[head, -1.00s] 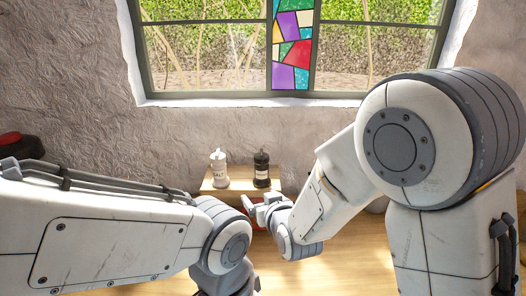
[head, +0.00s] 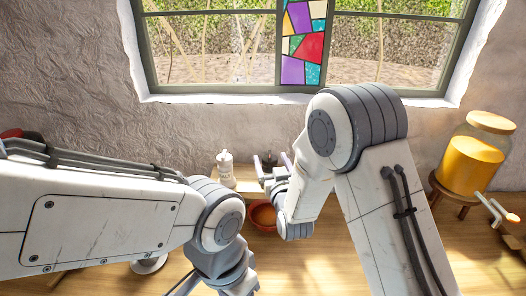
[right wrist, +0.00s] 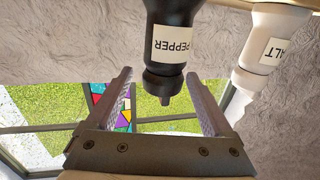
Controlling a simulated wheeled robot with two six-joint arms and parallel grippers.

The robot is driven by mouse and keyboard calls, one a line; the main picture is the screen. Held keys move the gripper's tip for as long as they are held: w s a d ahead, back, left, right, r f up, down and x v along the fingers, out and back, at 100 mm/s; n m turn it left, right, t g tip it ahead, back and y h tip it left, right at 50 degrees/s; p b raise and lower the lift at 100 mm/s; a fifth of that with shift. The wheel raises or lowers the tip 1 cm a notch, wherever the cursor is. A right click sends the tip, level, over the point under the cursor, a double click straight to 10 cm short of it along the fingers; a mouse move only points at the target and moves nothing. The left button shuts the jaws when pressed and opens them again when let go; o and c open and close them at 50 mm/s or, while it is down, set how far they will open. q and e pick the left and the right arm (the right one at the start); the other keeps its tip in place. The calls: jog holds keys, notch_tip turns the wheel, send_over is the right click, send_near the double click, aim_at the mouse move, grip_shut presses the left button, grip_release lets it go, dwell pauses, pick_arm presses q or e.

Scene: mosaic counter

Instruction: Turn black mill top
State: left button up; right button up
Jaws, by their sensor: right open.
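The black pepper mill (head: 268,161) stands on a small wooden shelf (head: 243,187) below the window, mostly hidden behind my right gripper in the head view. In the right wrist view, which is upside down, the black mill (right wrist: 174,32) shows a white PEPPER label and a narrow black top with a knob. My right gripper (head: 273,166) is open. Its two fingers lie on either side of the mill's top, with a visible gap on each side in the right wrist view (right wrist: 160,85).
The white salt mill (head: 225,169) stands close to the left of the black one. A reddish bowl (head: 262,217) is in front of the shelf. A large jar with yellow contents (head: 470,160) stands on a wooden stand at the right. The wall is close behind the shelf.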

jog(key=shift+w+a, duration=0.15)
jog(key=shift+w, duration=0.35)
pick_arm(q)
jog(key=shift+w+r, duration=0.15)
jog(key=shift+w, duration=0.15)
pick_arm(e)
jog(key=shift+a, duration=0.1)
jog(key=shift+w, duration=0.1)
grip_shut()
pick_arm(q)
jog(key=shift+a, duration=0.1)
jog(key=shift+f, duration=0.2)
